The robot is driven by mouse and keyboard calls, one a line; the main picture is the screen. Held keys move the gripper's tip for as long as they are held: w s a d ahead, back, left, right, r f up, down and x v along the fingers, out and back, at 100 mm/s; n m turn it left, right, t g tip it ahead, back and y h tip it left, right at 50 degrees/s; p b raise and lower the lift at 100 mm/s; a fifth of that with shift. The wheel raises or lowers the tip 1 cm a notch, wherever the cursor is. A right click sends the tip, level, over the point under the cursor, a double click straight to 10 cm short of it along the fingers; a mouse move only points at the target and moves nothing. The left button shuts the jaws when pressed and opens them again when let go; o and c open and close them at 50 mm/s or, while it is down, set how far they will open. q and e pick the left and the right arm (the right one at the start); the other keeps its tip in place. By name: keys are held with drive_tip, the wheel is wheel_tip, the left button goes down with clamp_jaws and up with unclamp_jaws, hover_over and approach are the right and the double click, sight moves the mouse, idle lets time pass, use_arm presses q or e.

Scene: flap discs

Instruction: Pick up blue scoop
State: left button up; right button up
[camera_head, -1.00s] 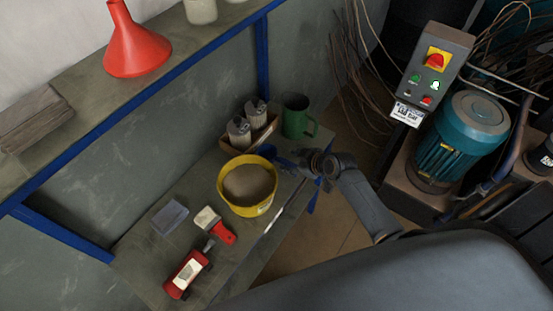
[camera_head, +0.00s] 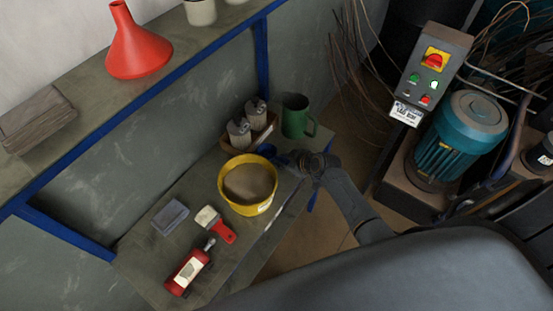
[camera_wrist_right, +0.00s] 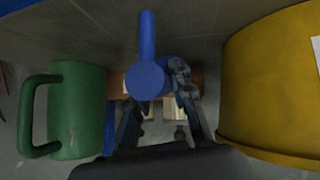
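The blue scoop (camera_wrist_right: 147,80) shows in the right wrist view as a round blue end with a straight blue handle rising above it. In the head view the scoop (camera_head: 268,150) is a small blue shape behind the yellow bucket's right rim, mostly hidden. My right gripper (camera_wrist_right: 155,95) has its fingers apart, one on each side of the round blue end. I cannot tell whether they touch it. In the head view my right gripper (camera_head: 297,159) is between the yellow bucket and the green mug. My left gripper is not in view.
The yellow bucket (camera_head: 232,198) and green mug (camera_head: 295,118) stand close on either side of my right gripper. A box with two canisters (camera_head: 240,133) is behind. A brush (camera_head: 222,232), a red bottle (camera_head: 187,270) and a grey block (camera_head: 170,217) lie on the bench (camera_head: 140,262).

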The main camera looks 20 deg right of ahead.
sight(284, 158)
drive_tip(key=shift+r, duration=0.1)
clamp_jaws()
drive_tip(key=shift+r, duration=0.3)
wheel_tip(284, 158, up, 9)
drive_tip(key=shift+r, duration=0.1)
idle(0.8)
